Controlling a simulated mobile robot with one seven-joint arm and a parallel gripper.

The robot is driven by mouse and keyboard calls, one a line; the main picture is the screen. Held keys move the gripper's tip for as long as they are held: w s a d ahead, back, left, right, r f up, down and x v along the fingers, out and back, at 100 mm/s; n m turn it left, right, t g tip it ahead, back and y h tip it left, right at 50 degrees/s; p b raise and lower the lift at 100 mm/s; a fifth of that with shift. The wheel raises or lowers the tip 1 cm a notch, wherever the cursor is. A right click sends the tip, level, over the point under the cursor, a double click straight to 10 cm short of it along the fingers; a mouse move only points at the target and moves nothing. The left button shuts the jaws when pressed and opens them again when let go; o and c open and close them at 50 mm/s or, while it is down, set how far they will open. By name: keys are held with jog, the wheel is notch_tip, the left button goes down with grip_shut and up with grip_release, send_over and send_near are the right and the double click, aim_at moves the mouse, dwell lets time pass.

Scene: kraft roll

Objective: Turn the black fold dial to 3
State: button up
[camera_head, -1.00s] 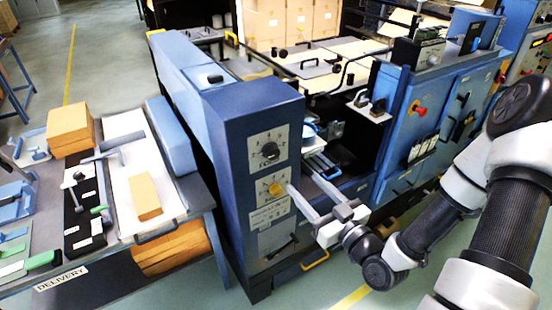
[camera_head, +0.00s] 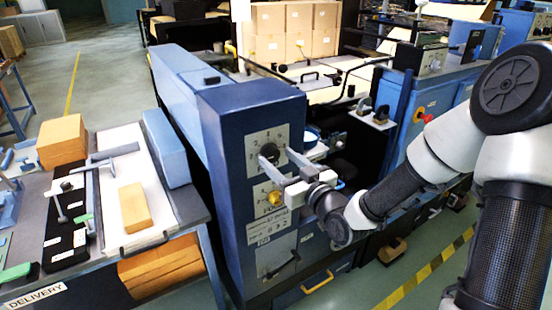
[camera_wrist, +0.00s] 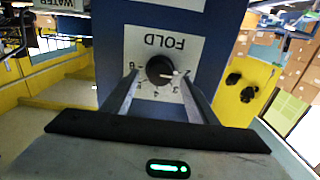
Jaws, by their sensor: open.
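The black fold dial (camera_wrist: 160,70) sits on a white plate marked FOLD, which appears upside down in the wrist view. Its white pointer is toward the right of that picture, and the small numbers around it are partly hidden and hard to read. In the head view the dial (camera_head: 269,151) is on the upper plate of the blue column, partly covered by my fingers. My gripper (camera_head: 277,154) is open, with one finger on each side of the dial. In the wrist view a gap seems to show between dial and fingers; contact cannot be told.
A yellow knob (camera_head: 274,198) is on the plate just below, close under my gripper. The blue column (camera_head: 225,150) stands at the end of the machine. The delivery table (camera_head: 190,205) with kraft stacks is to the left.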

jog(key=shift+x, duration=1.1)
jog(key=c, duration=1)
jog(key=shift+m, duration=0.3)
jog(key=m, duration=0.3)
jog(key=shift+w+d+r+m, duration=0.1)
jog(key=shift+m, duration=0.2)
jog(key=shift+m+p, duration=0.6)
jog(key=shift+m, duration=1.6)
